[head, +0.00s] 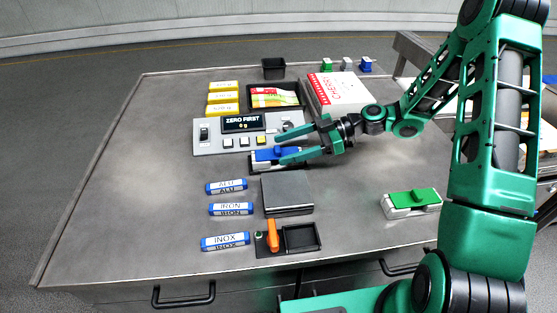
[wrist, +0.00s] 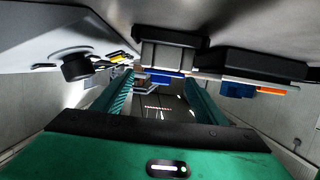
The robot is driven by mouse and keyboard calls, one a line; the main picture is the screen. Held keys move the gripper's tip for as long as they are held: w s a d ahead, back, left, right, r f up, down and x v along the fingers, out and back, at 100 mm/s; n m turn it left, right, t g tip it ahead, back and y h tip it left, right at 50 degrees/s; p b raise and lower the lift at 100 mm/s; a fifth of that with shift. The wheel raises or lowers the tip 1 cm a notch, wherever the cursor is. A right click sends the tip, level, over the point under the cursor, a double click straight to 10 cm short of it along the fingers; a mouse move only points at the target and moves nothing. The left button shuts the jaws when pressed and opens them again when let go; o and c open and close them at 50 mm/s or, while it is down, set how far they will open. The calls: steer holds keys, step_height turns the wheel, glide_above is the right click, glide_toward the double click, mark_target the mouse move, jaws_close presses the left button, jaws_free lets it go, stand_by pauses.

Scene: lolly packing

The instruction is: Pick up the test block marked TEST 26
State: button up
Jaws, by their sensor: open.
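No marking TEST 26 is readable in either view, so I cannot tell which thing is that block. My gripper (head: 281,150) is open, low over the table, pointing left. Its fingers lie over or beside a blue-topped block (head: 265,156) with a pale base, partly hidden by them; I cannot tell whether they touch it. In the wrist view a blue part (wrist: 166,74) shows beyond the gap between the fingers (wrist: 158,80). A similar green-topped block (head: 412,200) stands at the right. Small green (head: 327,65), grey (head: 347,64) and blue (head: 366,65) blocks stand at the back.
A scale display (head: 247,122) reads ZERO FIRST; a grey plate (head: 287,192) lies in front. Bars marked ALU (head: 226,186), IRON (head: 231,209) and INOX (head: 225,242) lie left. A white and red box (head: 340,95) stands behind my gripper. The table's left side is clear.

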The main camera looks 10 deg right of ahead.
mark_target(277, 148)
steer(key=shift+x, duration=1.55)
steer(key=c, duration=1.4)
steer(key=shift+r, duration=0.2)
